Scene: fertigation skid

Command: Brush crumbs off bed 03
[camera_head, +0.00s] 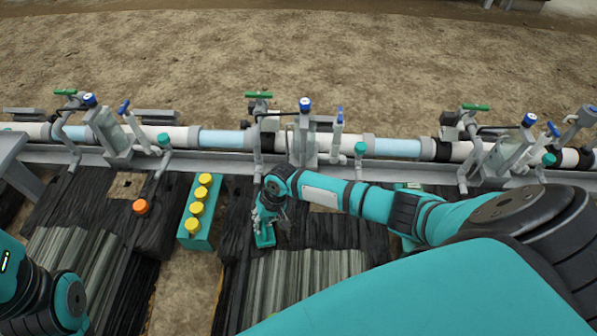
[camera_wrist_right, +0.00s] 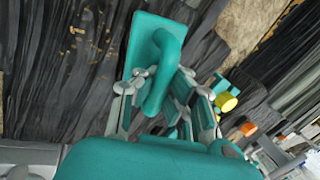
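A black bed (camera_head: 315,238) with a grey slatted front lies below the pipe rail in the middle of the head view. No bed number is readable. My right gripper (camera_head: 270,208) is over the left part of this bed. In the right wrist view my right gripper (camera_wrist_right: 158,88) has its fingers around the curved handle of a teal, flat-plated hand tool (camera_wrist_right: 152,38), which looks like the brush. Small tan crumbs (camera_wrist_right: 76,32) lie scattered on the dark surface left of the tool. My left gripper is out of view; only part of that arm shows at lower left.
A teal box with several yellow caps (camera_head: 195,212) stands left of the bed. An orange knob (camera_head: 141,207) sits on the neighbouring bed (camera_head: 92,195). Pipes with valves and gauges (camera_head: 230,138) run across behind the beds. Bare soil lies beyond.

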